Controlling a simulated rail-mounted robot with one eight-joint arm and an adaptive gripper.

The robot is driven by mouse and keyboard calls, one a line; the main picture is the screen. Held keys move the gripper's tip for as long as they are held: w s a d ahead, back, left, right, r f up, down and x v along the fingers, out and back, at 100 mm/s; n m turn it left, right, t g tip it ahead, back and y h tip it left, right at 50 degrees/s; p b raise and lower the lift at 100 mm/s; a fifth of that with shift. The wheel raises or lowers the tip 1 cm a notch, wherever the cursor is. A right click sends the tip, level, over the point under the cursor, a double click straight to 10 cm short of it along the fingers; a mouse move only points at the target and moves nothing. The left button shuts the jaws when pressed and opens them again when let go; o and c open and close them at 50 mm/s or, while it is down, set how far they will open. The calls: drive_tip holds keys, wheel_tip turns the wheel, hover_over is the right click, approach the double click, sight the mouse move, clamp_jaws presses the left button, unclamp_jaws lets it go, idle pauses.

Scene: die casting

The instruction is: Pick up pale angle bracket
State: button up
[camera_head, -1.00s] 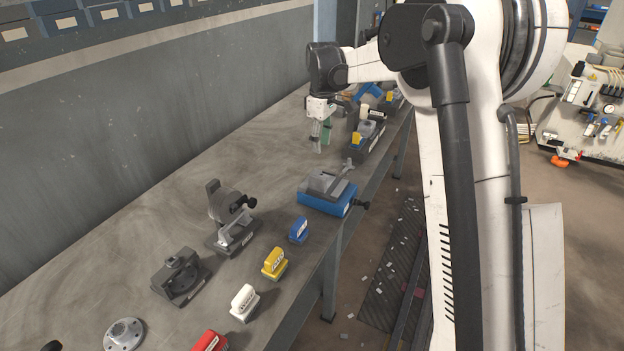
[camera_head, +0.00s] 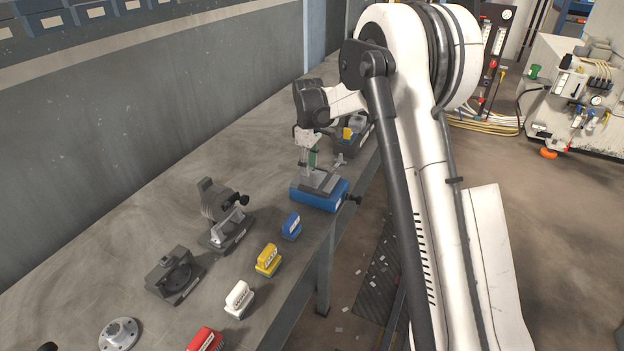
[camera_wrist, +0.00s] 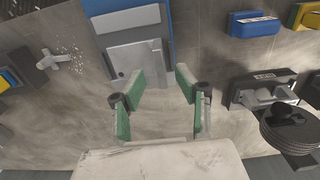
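My gripper (camera_head: 308,168) has green finger pads and hangs above the blue vise-like fixture (camera_head: 311,197). In the wrist view my gripper (camera_wrist: 160,84) is open, with nothing between its fingers. A pale angled piece (camera_head: 231,223) rests on the dark fixture with a round head, left of and nearer than my gripper; I take it for the pale angle bracket. It shows partly in the wrist view (camera_wrist: 262,96), to the right of the fingers. A flat light-grey part (camera_wrist: 137,68) lies on the blue fixture just beyond the fingertips; I cannot tell its exact shape.
Blue (camera_head: 291,225), yellow (camera_head: 267,260), white (camera_head: 239,298) and red (camera_head: 206,340) labelled blocks line the bench's front edge. A dark round-holed fixture (camera_head: 175,276) and a metal flange (camera_head: 119,334) stand nearer. A small grey branched piece (camera_wrist: 60,62) lies left of the blue fixture.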

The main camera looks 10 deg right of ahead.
sight(309, 184)
drive_tip(key=shift+f, duration=2.2)
clamp_jaws()
